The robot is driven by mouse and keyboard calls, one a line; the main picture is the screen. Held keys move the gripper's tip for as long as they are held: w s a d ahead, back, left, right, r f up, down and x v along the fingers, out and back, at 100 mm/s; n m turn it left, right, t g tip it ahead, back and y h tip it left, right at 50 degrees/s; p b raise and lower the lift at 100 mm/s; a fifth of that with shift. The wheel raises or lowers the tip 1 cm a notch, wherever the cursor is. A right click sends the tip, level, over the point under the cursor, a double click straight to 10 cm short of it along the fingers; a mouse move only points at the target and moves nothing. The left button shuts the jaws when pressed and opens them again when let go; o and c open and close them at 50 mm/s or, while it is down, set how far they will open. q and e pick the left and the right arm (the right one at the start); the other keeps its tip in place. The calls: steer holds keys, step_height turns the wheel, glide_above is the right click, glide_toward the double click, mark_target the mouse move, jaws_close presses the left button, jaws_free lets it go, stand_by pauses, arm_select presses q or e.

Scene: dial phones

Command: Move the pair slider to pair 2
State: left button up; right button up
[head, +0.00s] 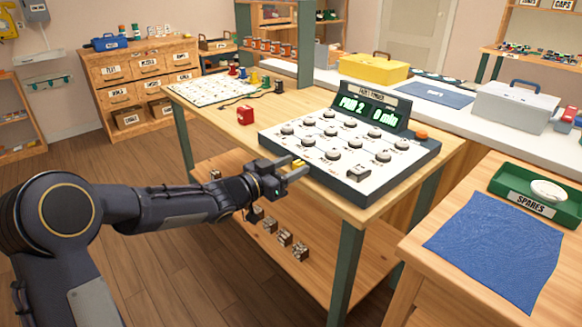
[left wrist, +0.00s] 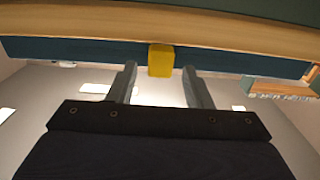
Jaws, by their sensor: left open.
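The tester box (head: 345,150) stands on the wooden workbench, with a white panel of round knobs. Its green display (head: 367,109) seems to read "PAIR 2" on the left and a value starting with 0 on the right. A yellow slider tab (head: 298,163) sticks out at the box's front left edge; it also shows in the left wrist view (left wrist: 161,60). My left gripper (head: 293,172) is open at this tab. In the left wrist view its fingers (left wrist: 160,78) stand apart on both sides of the tab, with gaps showing. My right gripper is not in view.
A blue cloth (head: 498,248) and green spares tray (head: 515,196) lie on the right table. The floor at front left is clear.

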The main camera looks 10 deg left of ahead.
arm_select(q)
steer(key=p+v, duration=0.1)
steer(key=v, duration=0.6)
steer(key=shift+s+a, duration=0.25)
steer(key=shift+s, duration=0.1)
steer(key=s+a+n+g+y, duration=0.3)
steer(key=s+a+n+y, duration=0.65)
steer(key=s, duration=0.55)
steer(key=s+d+f+g+h+p, duration=0.1)
steer(key=s+d+f+g, duration=0.25)
steer(key=s, duration=0.55)
steer(key=s+d+f+g+h, duration=0.2)
steer(key=s+d+f, duration=0.15)
steer(key=s, duration=0.65)
step_height(320, 180, up, 23)
steer(key=p, duration=2.2)
steer(key=shift+w+y, duration=0.35)
